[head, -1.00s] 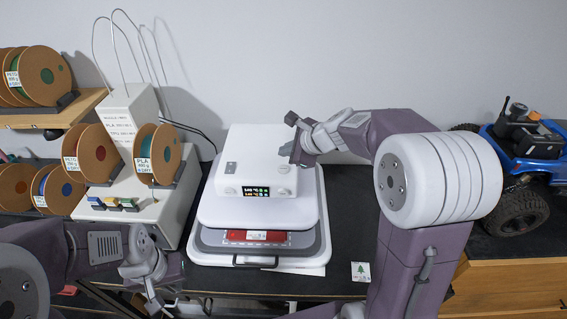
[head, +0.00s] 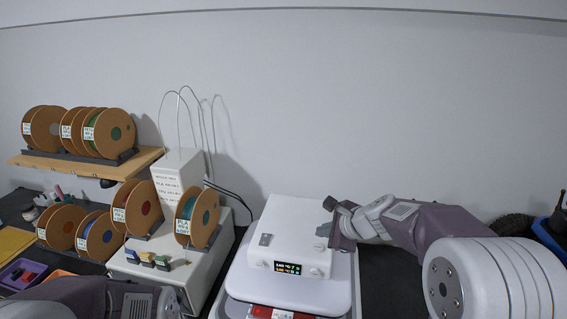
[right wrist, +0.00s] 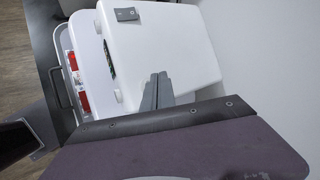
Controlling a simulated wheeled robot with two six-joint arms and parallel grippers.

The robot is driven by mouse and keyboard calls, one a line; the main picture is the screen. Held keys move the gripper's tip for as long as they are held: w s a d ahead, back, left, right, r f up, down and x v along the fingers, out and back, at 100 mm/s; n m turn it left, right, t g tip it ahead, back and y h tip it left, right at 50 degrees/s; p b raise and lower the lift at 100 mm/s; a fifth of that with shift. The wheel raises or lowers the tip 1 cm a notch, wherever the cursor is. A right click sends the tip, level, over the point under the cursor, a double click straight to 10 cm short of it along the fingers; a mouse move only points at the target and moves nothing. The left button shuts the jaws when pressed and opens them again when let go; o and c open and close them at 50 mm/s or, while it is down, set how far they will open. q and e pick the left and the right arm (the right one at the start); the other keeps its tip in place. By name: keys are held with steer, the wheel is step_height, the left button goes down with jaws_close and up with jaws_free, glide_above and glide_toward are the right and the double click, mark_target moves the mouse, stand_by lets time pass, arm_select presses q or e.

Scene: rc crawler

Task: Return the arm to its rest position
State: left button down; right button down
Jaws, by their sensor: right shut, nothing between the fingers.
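My right gripper (head: 334,220) reaches in from the right in the head view. Its fingers are shut and empty, at the right side of the white box (head: 275,243) with a small lit display. In the right wrist view the closed fingers (right wrist: 157,92) overlap the box's side (right wrist: 185,55); whether they touch it I cannot tell. My left arm (head: 75,290) lies along the bottom left of the head view; its gripper fingers are out of frame.
The box sits on a white press (head: 335,285) with a red piece (head: 265,312) beneath. A white dispenser (head: 150,262) with filament spools (head: 198,217) stands left of it. A shelf of spools (head: 45,161) hangs at the left. A blue crawler (head: 560,222) shows at the right edge.

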steer(key=s+d+f+n+g+h, duration=0.1)
steer(key=s+f+n+g+h, duration=0.15)
steer(key=s+f+n, duration=0.55)
steer(key=s+d+f+n+g+h, duration=0.1)
steer(key=s+d+f+n+g, duration=0.3)
steer(key=s+n, duration=0.8)
steer(key=s+a+f+b, duration=0.1)
steer(key=f+b, duration=0.4)
steer(key=f, duration=0.1)
steer(key=s+a+f+b, duration=0.1)
steer(key=a+f+b, duration=0.1)
steer(key=f+b, duration=0.3)
steer(key=shift+s+f+n+b, duration=0.3)
steer(key=shift+f+b, duration=0.05)
steer(key=shift+f, duration=0.4)
stand_by(4.2)
